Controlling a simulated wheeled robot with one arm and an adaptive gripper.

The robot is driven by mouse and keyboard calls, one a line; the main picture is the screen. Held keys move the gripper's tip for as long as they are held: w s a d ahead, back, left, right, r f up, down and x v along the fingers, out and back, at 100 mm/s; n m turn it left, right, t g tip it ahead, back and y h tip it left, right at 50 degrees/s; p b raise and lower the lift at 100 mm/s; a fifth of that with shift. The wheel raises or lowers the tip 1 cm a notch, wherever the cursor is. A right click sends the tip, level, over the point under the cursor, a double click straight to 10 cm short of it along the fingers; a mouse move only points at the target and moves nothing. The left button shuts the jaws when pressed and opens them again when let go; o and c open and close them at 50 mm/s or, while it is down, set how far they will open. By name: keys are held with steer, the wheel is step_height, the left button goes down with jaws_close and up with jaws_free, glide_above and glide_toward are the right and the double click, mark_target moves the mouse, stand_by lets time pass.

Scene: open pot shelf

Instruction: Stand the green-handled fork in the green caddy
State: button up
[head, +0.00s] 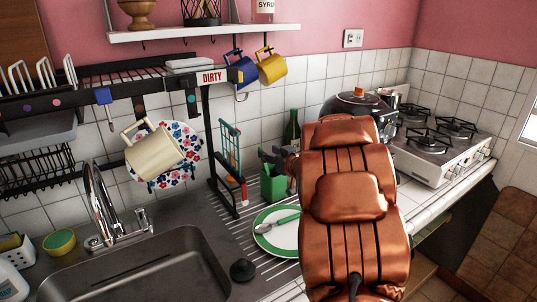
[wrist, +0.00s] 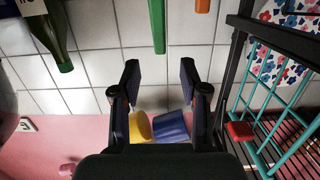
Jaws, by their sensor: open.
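The green caddy (head: 273,184) stands on the counter by the tiled wall, partly hidden by my arm. A green-handled utensil (head: 284,222) lies on the green-rimmed plate (head: 264,246); whether its metal head is a fork or a spoon is unclear. In the wrist view, which is upside down, a green handle (wrist: 157,24) shows at the top centre, its other end out of frame. My gripper (wrist: 159,68) is open, its fingers apart and empty, with the green handle's tip just beyond the gap. In the head view my gripper (head: 274,158) is around the caddy's top, mostly hidden.
An orange handle (wrist: 202,5) is beside the green one. A green bottle (head: 292,131) stands behind the caddy. A teal rack (head: 231,152) hangs left of it. The sink (head: 140,270) is at front left, the stove (head: 440,145) at right. Blue and yellow mugs (head: 272,67) hang above.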

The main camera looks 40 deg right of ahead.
steer(key=s+r, duration=0.1)
steer(key=s, duration=1)
steer(key=shift+s+a+r, duration=0.3)
steer(key=shift+s+r, duration=0.05)
steer(key=shift+s, duration=0.05)
steer(key=shift+w, duration=0.15)
stand_by(0.3)
